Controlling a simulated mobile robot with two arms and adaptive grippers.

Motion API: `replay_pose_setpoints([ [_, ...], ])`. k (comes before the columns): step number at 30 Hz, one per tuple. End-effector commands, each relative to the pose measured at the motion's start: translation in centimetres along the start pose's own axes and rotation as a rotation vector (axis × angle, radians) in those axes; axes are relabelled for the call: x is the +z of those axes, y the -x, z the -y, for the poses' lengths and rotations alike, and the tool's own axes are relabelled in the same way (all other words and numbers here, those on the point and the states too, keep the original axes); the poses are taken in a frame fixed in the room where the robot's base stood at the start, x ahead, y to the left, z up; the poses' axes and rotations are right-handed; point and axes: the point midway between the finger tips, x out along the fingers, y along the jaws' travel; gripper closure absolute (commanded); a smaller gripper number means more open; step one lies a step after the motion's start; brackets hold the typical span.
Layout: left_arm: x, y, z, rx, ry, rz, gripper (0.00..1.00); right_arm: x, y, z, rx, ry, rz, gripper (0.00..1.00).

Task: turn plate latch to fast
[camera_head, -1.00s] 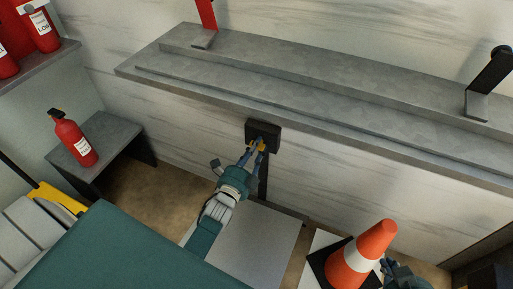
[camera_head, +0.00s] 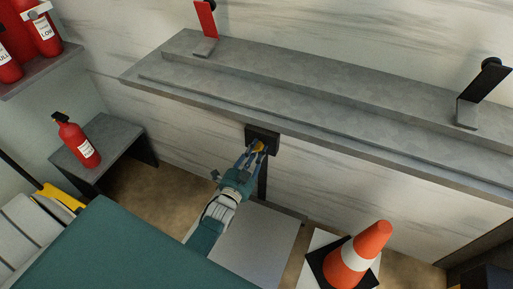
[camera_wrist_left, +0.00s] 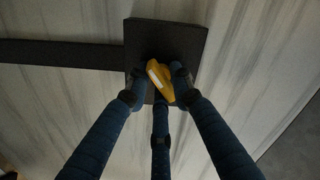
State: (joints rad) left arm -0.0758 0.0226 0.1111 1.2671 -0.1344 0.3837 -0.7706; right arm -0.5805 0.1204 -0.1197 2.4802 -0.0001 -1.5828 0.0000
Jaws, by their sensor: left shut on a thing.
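A dark square plate (camera_head: 263,134) is fixed to the pale wall below the grey shelf, and it fills the upper middle of the left wrist view (camera_wrist_left: 140,35). The yellow latch (camera_head: 259,146) sits on the plate; in the left wrist view it (camera_wrist_left: 161,80) is tilted, with a pale stripe. My left gripper (camera_head: 257,150) is shut on the yellow latch, its blue fingers around it and partly hiding it. I cannot read any marking on the plate. My right gripper does not show.
A long grey shelf (camera_head: 185,85) overhangs the plate, with a red bracket (camera_head: 206,20) and a black bracket (camera_head: 484,85). An orange and white cone (camera_head: 370,245) stands at lower right. A fire extinguisher (camera_head: 77,142) stands on a small grey table (camera_head: 112,133).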

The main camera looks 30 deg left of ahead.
Motion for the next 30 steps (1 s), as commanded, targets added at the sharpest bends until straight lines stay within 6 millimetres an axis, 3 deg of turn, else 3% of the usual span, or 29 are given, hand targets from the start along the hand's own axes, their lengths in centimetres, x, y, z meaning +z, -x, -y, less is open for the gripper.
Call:
replay_pose_setpoints([
  [9, 0.0, 0.3, -0.6, 0.014, 0.301, 0.008, 1.00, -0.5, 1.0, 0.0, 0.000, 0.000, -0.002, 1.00],
  [18, -0.1, 0.3, -0.7, 0.015, 0.579, 0.010, 1.00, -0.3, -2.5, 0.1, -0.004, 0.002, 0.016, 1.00],
  [30, -0.3, 0.4, -0.7, 0.016, 0.851, 0.012, 1.00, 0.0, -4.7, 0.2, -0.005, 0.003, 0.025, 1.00],
])
